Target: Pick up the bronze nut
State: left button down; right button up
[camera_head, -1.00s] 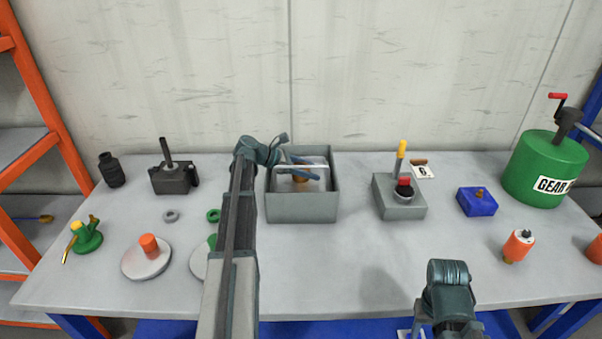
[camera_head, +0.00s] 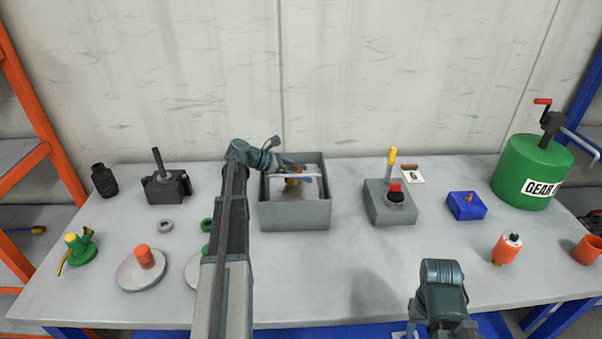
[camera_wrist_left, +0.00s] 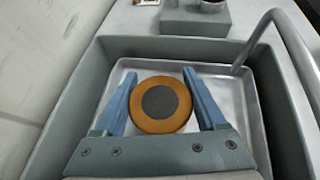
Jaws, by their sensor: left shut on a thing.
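The bronze nut (camera_wrist_left: 160,104) is an orange-brown ring with a dark grey round centre in the left wrist view. It sits between the two blue fingers of my left gripper (camera_wrist_left: 160,98), which is shut on it. In the head view the nut (camera_head: 293,181) is a small orange-brown shape at the gripper, partly hidden. The gripper (camera_head: 293,170) is over a grey open box (camera_head: 295,217) with a light metal tray (camera_wrist_left: 240,92) inside. My right arm shows at the lower right of the head view, but its fingers are out of sight.
A metal handle (camera_head: 296,177) arches across the box. A grey block with a yellow-topped lever (camera_head: 388,206) and a blue block (camera_head: 466,205) stand to the right. A dark jack (camera_head: 166,186) stands to the left. The table front (camera_head: 330,290) is clear.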

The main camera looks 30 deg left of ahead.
aim_at(301, 168)
pick_arm(q)
notch_tip(301, 168, up, 8)
jog(key=p, duration=0.7)
jog(key=shift+a+f, duration=0.1)
